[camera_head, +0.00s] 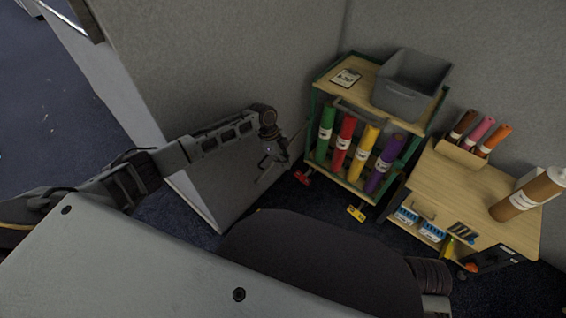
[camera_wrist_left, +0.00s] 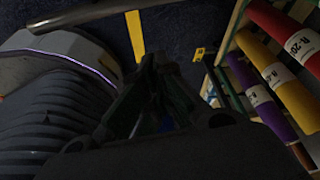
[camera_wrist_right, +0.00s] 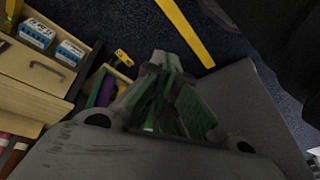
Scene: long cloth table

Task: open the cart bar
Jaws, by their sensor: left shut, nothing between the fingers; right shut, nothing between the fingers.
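The cart (camera_head: 327,77) has a green frame and a wooden top and stands against the grey partition. A dark bar (camera_head: 365,113) runs across its front, over green, red, yellow and purple rolls (camera_head: 384,162). My left gripper (camera_head: 268,166) is shut and empty, to the left of the cart and apart from it. In the left wrist view, the left gripper (camera_wrist_left: 160,60) shows with the rolls (camera_wrist_left: 262,100) at the right. My right gripper (camera_wrist_right: 168,58) is shut and empty in the right wrist view; I cannot make it out in the head view.
A grey bin (camera_head: 402,103) and a label card (camera_head: 346,77) sit on the cart top. A wooden drawer cabinet (camera_head: 450,185) with a large brown roll (camera_head: 527,195) stands to the right. A grey partition (camera_head: 215,70) rises behind my left arm. Dark carpet lies before the cart.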

